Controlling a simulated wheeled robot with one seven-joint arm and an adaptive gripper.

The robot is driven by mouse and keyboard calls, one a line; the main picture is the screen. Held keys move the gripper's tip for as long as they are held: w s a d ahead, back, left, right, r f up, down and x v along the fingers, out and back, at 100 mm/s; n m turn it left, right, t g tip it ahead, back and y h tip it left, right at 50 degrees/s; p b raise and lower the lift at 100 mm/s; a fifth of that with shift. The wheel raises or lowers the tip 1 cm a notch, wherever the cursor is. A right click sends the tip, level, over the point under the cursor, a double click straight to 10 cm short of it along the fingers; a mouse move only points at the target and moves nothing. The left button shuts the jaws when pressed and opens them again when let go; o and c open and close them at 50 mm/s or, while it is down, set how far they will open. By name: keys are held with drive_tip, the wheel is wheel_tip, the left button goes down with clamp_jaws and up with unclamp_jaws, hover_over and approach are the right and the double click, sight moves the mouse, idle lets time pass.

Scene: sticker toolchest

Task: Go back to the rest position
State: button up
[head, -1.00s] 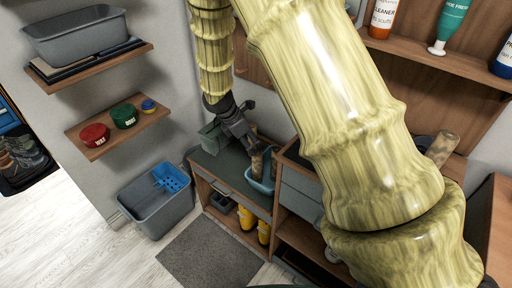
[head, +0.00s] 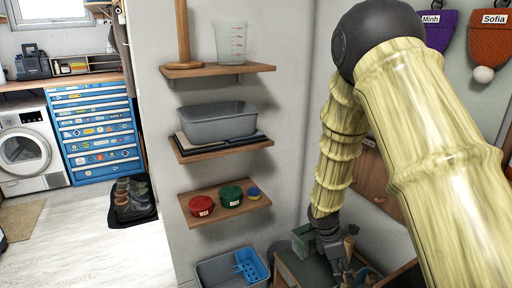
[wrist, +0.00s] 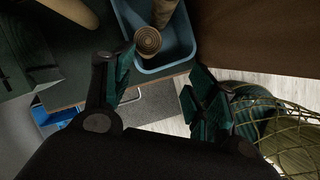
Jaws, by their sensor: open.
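My arm looks like pale green-yellow bamboo and hangs down in the right half of the head view. My gripper (head: 343,262) is at its lower end, above the green-topped bench (head: 300,268) in the corner. In the wrist view my gripper (wrist: 158,88) has its two fingers spread wide with nothing between them. A blue tub (wrist: 178,56) holding a brownish roll with a ringed end (wrist: 148,41) lies just beyond the fingertips, apart from them.
Wall shelves to the left carry a grey basin (head: 218,124), a red tin (head: 201,206) and a green tin (head: 230,196). A grey bin with a blue basket (head: 251,265) stands below. A blue toolchest (head: 99,132) and a washing machine (head: 25,150) are far left. The pale floor there is mostly clear.

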drive_tip(key=s+a+f+m+y+p, duration=0.2)
drive_tip(key=s+a+f+m+p, duration=0.15)
drive_tip(key=s+f, duration=0.5)
drive_tip(key=s+a+f+m+y+p, duration=0.2)
drive_tip(key=s+a+f+m, duration=0.25)
drive_tip(key=s, duration=0.65)
drive_tip(key=s+f+m+p, duration=0.1)
drive_tip(key=s+m+p, duration=0.3)
drive_tip(key=s, duration=1.2)
drive_tip(key=m, duration=0.4)
drive_tip(key=shift+m+t, duration=0.3)
